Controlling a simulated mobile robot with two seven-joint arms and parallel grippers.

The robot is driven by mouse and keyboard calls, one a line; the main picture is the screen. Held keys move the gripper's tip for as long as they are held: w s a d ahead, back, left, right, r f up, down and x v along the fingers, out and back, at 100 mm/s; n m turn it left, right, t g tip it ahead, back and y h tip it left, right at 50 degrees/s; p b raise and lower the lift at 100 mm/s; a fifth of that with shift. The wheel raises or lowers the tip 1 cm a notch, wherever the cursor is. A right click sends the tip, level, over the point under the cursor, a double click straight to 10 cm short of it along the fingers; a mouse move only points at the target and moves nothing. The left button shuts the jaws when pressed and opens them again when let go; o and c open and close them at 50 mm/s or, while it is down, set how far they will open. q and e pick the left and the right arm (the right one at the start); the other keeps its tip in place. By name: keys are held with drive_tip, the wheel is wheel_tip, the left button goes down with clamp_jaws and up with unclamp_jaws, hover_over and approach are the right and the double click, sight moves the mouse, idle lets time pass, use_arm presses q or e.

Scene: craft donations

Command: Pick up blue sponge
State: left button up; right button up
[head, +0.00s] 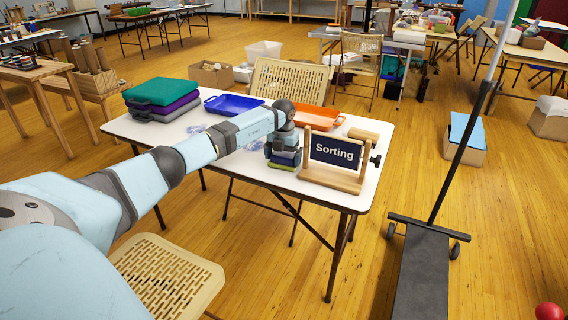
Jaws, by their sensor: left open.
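A small stack of sponges stands on the white table (222,160), just left of the "Sorting" sign. A dark blue sponge (286,154) shows near the top of the stack, with a purplish layer and a green sponge (282,165) lower down. My left gripper (284,144) points down right over the stack, its fingers at the top sponges. It is open; whether it touches the blue sponge is too small to tell. My wrist and gripper hide the top of the stack. My right gripper is not in view.
The wooden-framed sign (335,153) stands close right of the stack. Clear plastic items lie left of the stack. Folding chairs stand before and behind the table.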

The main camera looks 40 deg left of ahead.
sight(283, 154)
use_arm(q)
drive_tip(key=c, duration=0.7)
drive_tip(key=shift+o, duration=0.2)
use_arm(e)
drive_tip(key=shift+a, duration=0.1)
use_arm(q)
drive_tip(key=shift+r, duration=0.15)
drive_tip(key=shift+r, duration=0.25)
wheel_tip(283, 154, up, 8)
drive_tip(key=shift+f+p, duration=0.1)
drive_tip(key=shift+p, duration=0.95)
wheel_tip(283, 154, up, 12)
drive_tip(key=p, duration=0.1)
drive_tip(key=shift+f+p, duration=0.25)
drive_tip(key=shift+p, duration=0.15)
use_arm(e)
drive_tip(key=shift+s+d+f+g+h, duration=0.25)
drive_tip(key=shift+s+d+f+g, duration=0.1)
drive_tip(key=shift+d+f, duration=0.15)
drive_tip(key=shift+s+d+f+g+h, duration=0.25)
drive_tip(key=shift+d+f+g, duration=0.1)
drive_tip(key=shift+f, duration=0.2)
